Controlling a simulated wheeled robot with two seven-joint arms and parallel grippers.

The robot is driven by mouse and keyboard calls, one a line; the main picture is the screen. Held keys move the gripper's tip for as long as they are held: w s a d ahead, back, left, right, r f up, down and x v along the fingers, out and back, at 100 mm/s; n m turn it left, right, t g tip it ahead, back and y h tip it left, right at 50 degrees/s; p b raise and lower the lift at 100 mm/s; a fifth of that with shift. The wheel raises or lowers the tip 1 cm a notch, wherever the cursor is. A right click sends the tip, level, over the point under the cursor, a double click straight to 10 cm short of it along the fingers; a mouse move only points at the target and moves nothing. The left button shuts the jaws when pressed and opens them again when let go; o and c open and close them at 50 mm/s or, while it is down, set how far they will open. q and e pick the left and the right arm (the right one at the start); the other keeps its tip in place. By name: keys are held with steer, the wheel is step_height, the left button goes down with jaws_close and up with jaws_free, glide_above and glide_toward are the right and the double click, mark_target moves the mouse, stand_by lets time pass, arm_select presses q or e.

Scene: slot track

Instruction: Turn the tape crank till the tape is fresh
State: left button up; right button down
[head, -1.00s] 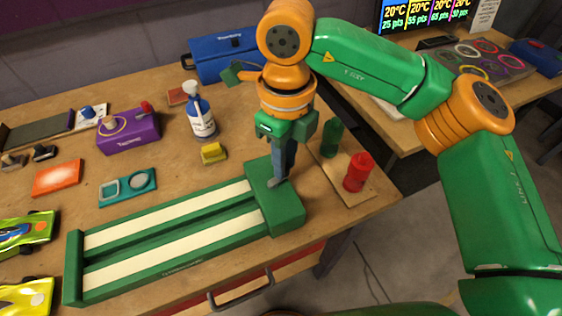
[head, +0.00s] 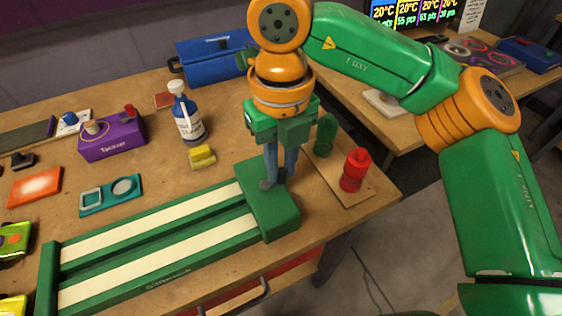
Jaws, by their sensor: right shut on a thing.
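A green tape track unit (head: 268,210) lies on the wooden table, with two long cream tape strips (head: 165,238) running left from its green end block. My right gripper (head: 273,180) comes down from above onto the top of that end block. Its fingers are shut at the block, on what is likely the tape crank. The crank itself is mostly hidden by the fingers. The strips look cream and clean. My left gripper does not show in the head view.
A red bottle (head: 355,170) and a green one (head: 326,135) stand on a board close right of my gripper. A blue-labelled pump bottle (head: 188,118), yellow sponge (head: 202,156) and purple box (head: 112,137) stand behind the track. A blue toolbox (head: 212,58) is at the back.

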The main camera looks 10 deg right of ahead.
mark_target(282, 170)
stand_by(0.3)
steer(key=c, duration=0.8)
jaws_free()
steer(key=shift+o, duration=0.2)
step_height(282, 170, up, 7)
steer(key=shift+r+p, duration=0.15)
steer(key=shift+p, duration=0.7)
